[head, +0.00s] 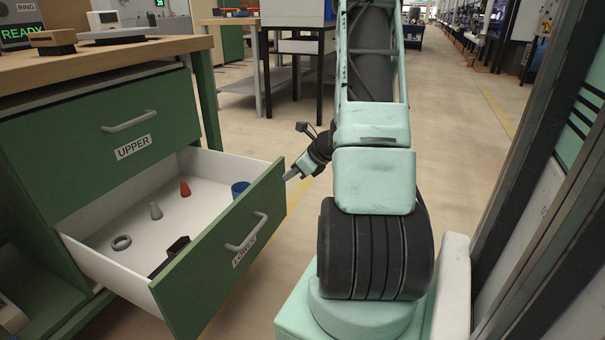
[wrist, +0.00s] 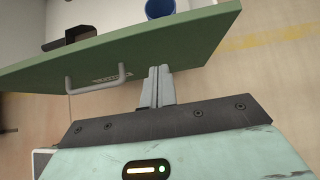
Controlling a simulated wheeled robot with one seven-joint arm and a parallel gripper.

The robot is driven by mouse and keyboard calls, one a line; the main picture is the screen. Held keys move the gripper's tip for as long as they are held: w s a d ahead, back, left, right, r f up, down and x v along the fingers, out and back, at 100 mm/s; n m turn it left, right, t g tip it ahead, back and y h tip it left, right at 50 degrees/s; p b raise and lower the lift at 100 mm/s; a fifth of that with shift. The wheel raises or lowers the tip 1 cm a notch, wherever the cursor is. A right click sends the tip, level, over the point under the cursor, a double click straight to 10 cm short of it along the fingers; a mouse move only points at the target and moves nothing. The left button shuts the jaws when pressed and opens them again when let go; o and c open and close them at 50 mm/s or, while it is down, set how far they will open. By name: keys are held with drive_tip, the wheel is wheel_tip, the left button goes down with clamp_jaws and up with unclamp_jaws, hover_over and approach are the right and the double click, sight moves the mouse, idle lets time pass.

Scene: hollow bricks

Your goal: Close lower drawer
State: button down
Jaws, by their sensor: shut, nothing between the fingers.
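The lower drawer (head: 222,262) is pulled well out of the green cabinet, its front panel marked LOWER and fitted with a grey bar handle (head: 246,232). Inside it lie a grey ring, a grey cone-like piece, a red piece, a blue cup and a black item. The upper drawer (head: 105,130) is shut. My gripper (head: 290,175) is shut and empty near the right end of the lower drawer's front panel. In the wrist view the fingertips (wrist: 161,70) overlap the panel's edge, to the right of the handle (wrist: 97,82); whether they touch it I cannot tell.
The wooden worktop (head: 110,62) above the cabinet carries a few devices. A dark-legged table (head: 295,45) stands behind. A dark frame (head: 530,190) rises close on the right. The floor right of the drawer is open up to my base.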

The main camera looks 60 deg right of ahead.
sight(268, 178)
drive_tip(key=w, duration=0.2)
drive_tip(key=w+f+b, duration=0.1)
drive_tip(key=shift+w+a, duration=0.15)
drive_tip(key=shift+w, duration=0.2)
drive_tip(key=shift+w+r, duration=0.15)
drive_tip(key=shift+w, duration=0.4)
